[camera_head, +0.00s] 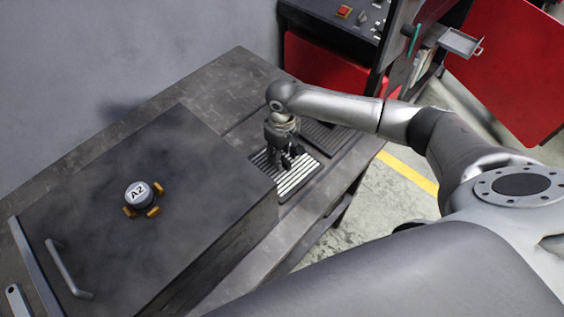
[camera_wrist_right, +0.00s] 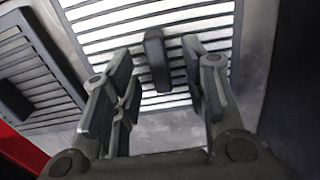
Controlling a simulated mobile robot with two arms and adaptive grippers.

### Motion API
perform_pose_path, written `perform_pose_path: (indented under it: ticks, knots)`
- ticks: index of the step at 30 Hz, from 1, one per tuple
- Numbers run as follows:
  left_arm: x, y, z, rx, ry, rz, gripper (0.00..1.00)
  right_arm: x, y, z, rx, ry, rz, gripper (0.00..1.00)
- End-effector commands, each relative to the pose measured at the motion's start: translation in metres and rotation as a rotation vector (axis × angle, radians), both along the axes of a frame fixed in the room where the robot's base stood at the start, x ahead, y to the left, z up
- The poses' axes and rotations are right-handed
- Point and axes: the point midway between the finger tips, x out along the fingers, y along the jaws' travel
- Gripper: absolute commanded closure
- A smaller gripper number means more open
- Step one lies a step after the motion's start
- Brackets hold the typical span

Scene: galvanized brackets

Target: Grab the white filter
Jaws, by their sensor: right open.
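The white filter (camera_head: 297,180) is a flat panel of white slats in a dark frame, lying on the metal bench. My right gripper (camera_head: 284,160) is over its far end in the head view, pointing down. In the right wrist view the white filter (camera_wrist_right: 205,32) fills the upper middle, with a dark upright handle (camera_wrist_right: 155,58) on it. My right gripper (camera_wrist_right: 157,82) is open, with its fingers on either side of the handle and gaps showing between. My left gripper is not in view.
A second, greyer slatted filter (camera_wrist_right: 45,75) with its own dark handle lies beside the white one; it also shows in the head view (camera_head: 330,137). A large dark box (camera_head: 90,190) with an A2 knob (camera_head: 139,195) stands to the left. A red-and-black machine (camera_head: 330,70) stands behind.

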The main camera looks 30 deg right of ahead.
Motion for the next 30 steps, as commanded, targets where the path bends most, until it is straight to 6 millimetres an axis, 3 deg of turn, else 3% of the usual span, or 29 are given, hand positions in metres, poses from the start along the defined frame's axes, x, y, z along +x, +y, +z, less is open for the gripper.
perform_pose_path:
  ticks: [5, 13, 23, 30]
  knots:
    - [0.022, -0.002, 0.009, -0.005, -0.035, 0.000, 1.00, -0.001, -0.001, -0.019, -0.002, 0.002, 0.000, 0.59]
    - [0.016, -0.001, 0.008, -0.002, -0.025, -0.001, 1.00, 0.000, 0.000, -0.023, -0.001, -0.001, 0.001, 0.59]
    - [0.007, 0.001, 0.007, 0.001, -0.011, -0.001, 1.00, 0.000, 0.000, -0.023, -0.001, -0.001, 0.000, 1.00]
    - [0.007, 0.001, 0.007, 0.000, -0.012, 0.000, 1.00, 0.000, 0.000, -0.022, 0.000, -0.002, 0.000, 1.00]
